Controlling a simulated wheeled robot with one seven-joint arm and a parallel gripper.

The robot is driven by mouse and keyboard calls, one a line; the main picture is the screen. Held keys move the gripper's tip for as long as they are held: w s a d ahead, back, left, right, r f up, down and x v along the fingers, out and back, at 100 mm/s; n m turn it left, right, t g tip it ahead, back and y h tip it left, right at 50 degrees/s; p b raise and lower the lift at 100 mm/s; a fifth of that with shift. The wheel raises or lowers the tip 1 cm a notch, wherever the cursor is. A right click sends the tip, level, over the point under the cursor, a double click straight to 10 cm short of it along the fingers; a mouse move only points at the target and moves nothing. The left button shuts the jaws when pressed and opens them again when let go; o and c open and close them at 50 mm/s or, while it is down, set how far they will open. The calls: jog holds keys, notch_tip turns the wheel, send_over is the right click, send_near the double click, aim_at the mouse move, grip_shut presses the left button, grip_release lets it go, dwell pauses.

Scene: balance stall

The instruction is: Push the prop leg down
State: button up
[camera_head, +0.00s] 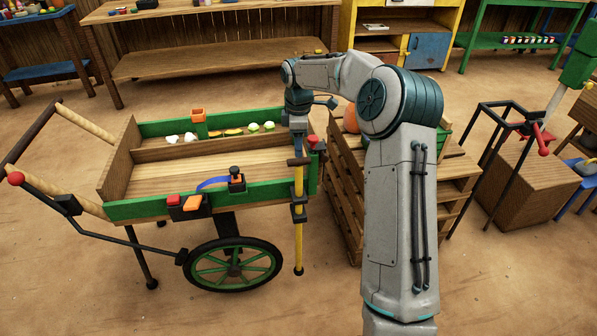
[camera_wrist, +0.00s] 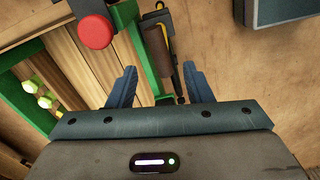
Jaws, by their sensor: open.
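The prop leg (camera_head: 298,229) is an upright yellow pole at the right end of the green and wood cart (camera_head: 150,208). It passes through dark brackets, has a brown crossbar handle (camera_head: 299,161) at its top and a small dark foot near the ground; I cannot tell if the foot touches. My gripper (camera_head: 298,130) points down just above the handle. In the wrist view, my gripper (camera_wrist: 160,70) has its two blue fingers wide apart. The brown handle (camera_wrist: 159,55) lies between and beyond them, not gripped. I cannot tell whether anything touches it.
A red knob (camera_wrist: 95,32) sits on the cart's corner close to my gripper. A wooden crate stack (camera_head: 342,190) stands right of the leg. The cart's spoked wheel (camera_head: 234,266) is to its left. Bare ground lies in front.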

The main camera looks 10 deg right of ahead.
aim_at(299, 165)
notch_tip(299, 165, down, 11)
jog(key=shift+r+b, duration=0.15)
jog(key=shift+b, duration=0.4)
